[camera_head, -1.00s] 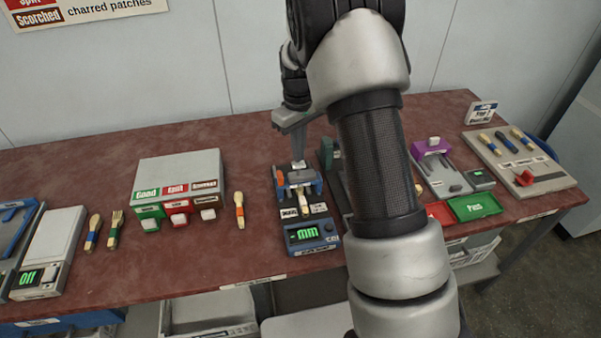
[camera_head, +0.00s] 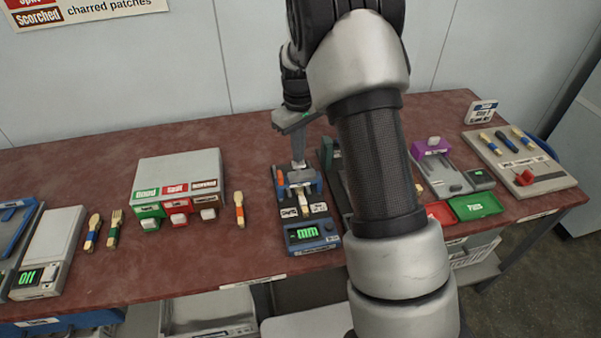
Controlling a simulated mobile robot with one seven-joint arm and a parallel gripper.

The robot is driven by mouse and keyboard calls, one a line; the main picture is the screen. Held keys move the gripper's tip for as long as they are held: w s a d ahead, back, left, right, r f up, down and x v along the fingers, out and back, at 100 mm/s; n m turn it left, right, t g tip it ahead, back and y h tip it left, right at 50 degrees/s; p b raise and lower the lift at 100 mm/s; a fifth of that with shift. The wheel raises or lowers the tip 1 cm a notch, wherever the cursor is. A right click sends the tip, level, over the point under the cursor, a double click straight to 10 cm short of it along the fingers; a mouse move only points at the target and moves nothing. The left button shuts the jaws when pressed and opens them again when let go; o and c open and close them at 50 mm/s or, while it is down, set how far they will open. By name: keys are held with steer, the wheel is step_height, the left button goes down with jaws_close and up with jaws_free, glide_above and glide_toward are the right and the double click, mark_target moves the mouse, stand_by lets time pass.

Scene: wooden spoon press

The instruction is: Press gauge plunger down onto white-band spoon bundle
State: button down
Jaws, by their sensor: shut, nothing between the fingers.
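The blue gauge (camera_head: 312,238) stands near the middle of the table, with a green "mm" on its display. The spoon bundle (camera_head: 302,198) lies in the gauge; only its pale end shows, and I cannot make out a white band. The plunger is mostly hidden under my gripper. My gripper (camera_head: 298,164) is shut and empty, pointing down, with its tips at the top of the gauge. I cannot tell whether the tips touch the plunger.
A grey box with green, red and brown bins (camera_head: 178,185) stands left of the gauge. Several utensil bundles (camera_head: 93,232) lie on the table. A scale (camera_head: 45,250) is at the far left. My arm hides the table right of the gauge. A green tray (camera_head: 474,206) lies beyond it.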

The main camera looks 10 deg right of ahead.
steer(key=shift+f+b, duration=0.65)
steer(key=shift+f, duration=0.55)
steer(key=shift+r, duration=0.1)
steer(key=shift+r+p, duration=2.35)
steer(key=shift+r, duration=1.15)
steer(key=s+r+m+t+p, duration=0.2)
steer(key=s+r+m+t, duration=0.2)
steer(key=s+r, duration=1.65)
steer(key=s+r+m+t, duration=0.1)
steer(key=s+r+m, duration=0.1)
steer(key=s, duration=0.7)
steer(key=shift+s+t, duration=0.25)
steer(key=shift+t, duration=0.05)
